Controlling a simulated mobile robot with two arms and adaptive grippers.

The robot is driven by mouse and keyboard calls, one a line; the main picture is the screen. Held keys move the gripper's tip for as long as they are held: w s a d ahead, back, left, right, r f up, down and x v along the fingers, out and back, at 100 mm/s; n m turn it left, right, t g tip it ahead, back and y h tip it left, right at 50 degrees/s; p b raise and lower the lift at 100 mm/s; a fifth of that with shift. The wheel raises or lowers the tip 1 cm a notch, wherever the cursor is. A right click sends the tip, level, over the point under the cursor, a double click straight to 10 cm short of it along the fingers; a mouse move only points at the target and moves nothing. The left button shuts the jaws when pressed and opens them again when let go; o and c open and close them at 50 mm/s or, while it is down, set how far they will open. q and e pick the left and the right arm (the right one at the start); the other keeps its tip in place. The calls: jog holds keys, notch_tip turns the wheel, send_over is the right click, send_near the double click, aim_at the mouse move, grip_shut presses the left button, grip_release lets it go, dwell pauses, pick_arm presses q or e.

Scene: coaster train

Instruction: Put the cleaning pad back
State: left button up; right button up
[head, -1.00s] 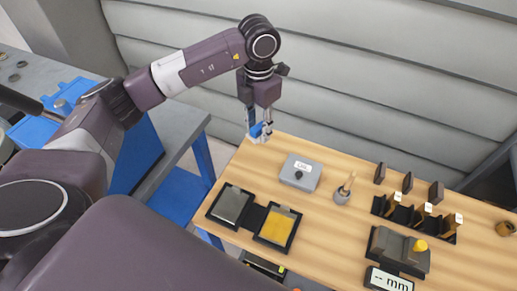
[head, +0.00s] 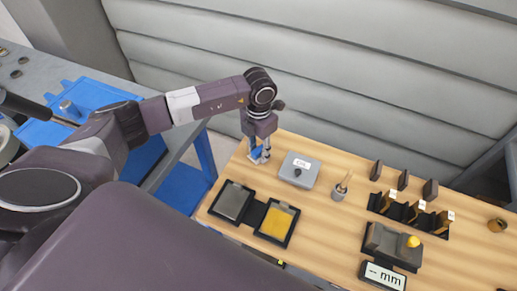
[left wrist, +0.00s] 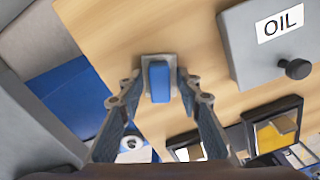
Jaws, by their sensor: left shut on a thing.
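The cleaning pad appears to be the small blue block (left wrist: 158,78) between my left fingers, with a pale grey piece around or under it. It also shows in the head view (head: 256,154), partly covered by the fingers. My left gripper (head: 260,156) is shut on it, low over the far left corner of the wooden table (head: 310,232). Whether the pad touches the table is unclear. In the left wrist view the fingers (left wrist: 158,88) stand on both sides of the blue block. My right gripper is not in view.
A grey OIL box (head: 299,170) stands just right of the left gripper. Nearer are a grey plate in a black tray (head: 234,203) and a yellow plate in a black tray (head: 277,221). A small brush holder (head: 339,193) and a black rack (head: 410,212) are farther right.

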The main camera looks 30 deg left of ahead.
aim_at(259, 149)
pick_arm(q)
jog(key=shift+f, duration=0.1)
jog(key=o, duration=1.1)
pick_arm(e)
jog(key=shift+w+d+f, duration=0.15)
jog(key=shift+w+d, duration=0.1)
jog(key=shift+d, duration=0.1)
pick_arm(q)
jog(key=shift+r, duration=0.2)
jog(key=shift+r+b, duration=0.3)
jog(key=shift+r, duration=0.05)
notch_tip(259, 149, up, 11)
jog(key=b, duration=0.3)
jog(key=shift+r+b, duration=0.1)
jog(key=shift+b, duration=0.3)
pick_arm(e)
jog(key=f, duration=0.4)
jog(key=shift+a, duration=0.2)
